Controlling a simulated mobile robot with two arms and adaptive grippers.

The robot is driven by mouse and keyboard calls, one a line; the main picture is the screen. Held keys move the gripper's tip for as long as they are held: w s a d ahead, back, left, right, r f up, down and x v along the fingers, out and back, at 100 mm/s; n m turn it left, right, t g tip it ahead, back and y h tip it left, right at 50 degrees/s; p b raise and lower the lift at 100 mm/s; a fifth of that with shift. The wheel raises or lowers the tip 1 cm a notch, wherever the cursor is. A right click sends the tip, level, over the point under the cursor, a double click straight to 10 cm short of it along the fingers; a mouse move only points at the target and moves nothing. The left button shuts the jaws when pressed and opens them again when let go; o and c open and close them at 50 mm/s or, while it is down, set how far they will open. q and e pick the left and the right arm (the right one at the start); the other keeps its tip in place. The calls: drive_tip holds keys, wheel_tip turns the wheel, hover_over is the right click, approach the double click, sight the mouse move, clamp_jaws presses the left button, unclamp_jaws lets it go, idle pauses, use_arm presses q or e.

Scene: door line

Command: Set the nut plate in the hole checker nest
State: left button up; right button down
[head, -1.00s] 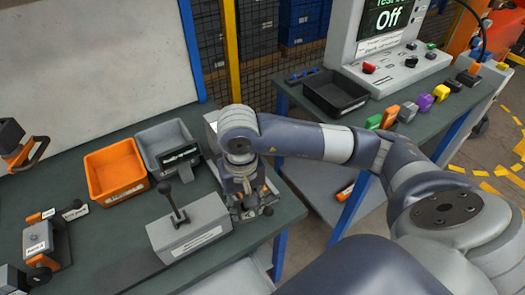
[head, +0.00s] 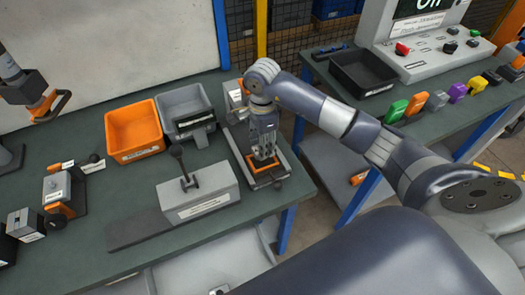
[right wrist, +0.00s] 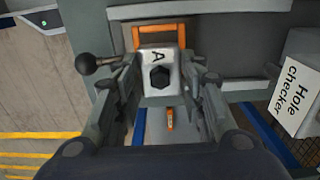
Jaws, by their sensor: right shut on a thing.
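My right gripper (head: 264,152) is at the hole checker (head: 284,163) on the right end of the bench, above its orange frame (head: 267,169). In the right wrist view the gripper (right wrist: 160,84) is shut on the nut plate (right wrist: 151,61), a pale block marked "A" with a dark hexagon on its face. An orange frame (right wrist: 160,28) shows just beyond the plate. The sign reading "Hole checker" (right wrist: 301,88) stands to the right. In the head view the fingers mostly hide the plate, and I cannot tell whether it touches the nest. My left gripper is not clearly in view.
A grey block with a black lever (head: 198,193) stands left of the checker. An orange bin (head: 135,130) and a grey bin (head: 184,108) sit behind it. A second bench with a black tray (head: 362,75) and several coloured blocks is at the right.

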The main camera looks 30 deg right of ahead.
drive_tip(key=shift+f, duration=0.6)
wheel_tip(320, 180, down, 2)
drive_tip(key=shift+f+p, duration=0.15)
drive_tip(key=shift+p, duration=0.35)
drive_tip(key=shift+f, duration=0.3)
use_arm(q)
drive_tip(key=shift+s+d+r, duration=0.1)
drive_tip(key=shift+d+r, duration=0.1)
drive_tip(key=shift+r, duration=0.4)
drive_tip(key=shift+a+f, duration=0.1)
use_arm(e)
drive_tip(key=shift+f, duration=0.1)
drive_tip(key=shift+f+b, duration=0.15)
drive_tip(key=shift+b, duration=0.15)
drive_tip(key=c, duration=1)
unclamp_jaws()
drive_tip(key=shift+c, duration=0.2)
use_arm(q)
drive_tip(key=shift+a, duration=0.1)
